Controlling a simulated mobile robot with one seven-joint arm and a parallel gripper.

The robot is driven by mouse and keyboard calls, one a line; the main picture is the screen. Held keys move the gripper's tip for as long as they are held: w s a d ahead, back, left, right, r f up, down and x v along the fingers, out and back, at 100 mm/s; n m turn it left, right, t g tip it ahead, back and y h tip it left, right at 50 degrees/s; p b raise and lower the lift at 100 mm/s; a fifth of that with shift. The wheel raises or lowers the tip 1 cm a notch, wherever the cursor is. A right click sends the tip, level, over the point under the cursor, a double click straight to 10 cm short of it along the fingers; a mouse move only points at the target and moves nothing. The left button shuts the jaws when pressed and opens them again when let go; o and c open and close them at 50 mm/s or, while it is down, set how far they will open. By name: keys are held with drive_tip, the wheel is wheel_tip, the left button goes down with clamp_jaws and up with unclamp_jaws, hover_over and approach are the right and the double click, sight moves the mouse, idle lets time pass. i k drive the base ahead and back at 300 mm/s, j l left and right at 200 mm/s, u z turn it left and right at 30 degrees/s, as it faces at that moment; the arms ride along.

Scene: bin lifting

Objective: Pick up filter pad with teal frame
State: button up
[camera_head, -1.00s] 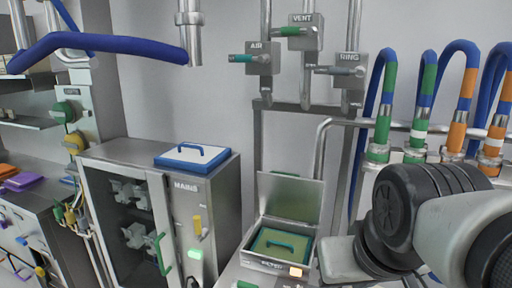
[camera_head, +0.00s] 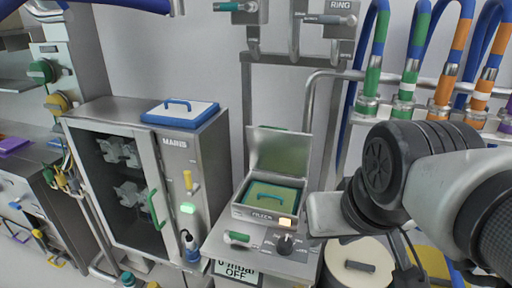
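The filter pad with the teal frame (camera_head: 272,195) lies inside an open metal filter box, its teal handle on top. The box (camera_head: 262,217) stands on a small metal shelf with its lid (camera_head: 279,152) raised behind it. A second pad with a blue frame (camera_head: 180,113) and blue handle lies on top of the metal cabinet to the left. My arm reaches in from the right, with its grey and black links just right of the filter box. My gripper's fingers cannot be made out.
The MAINS cabinet (camera_head: 150,150) stands left of the filter box, its glazed front showing fittings inside. A green handle and a dark knob (camera_head: 286,243) sit on the shelf front. Pipes and coloured hoses (camera_head: 410,60) run behind my arm. A round lidded drum (camera_head: 357,262) stands below right.

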sight(271, 197)
drive_tip(key=i+j+z, duration=0.15)
drive_tip(key=j, duration=0.2)
drive_tip(key=i+j+z, duration=0.2)
drive_tip(key=j, duration=0.15)
drive_tip(key=j+z, duration=0.15)
drive_tip(key=j, duration=0.2)
drive_tip(key=j+z, duration=0.15)
drive_tip(key=j, duration=0.2)
drive_tip(key=i, duration=0.05)
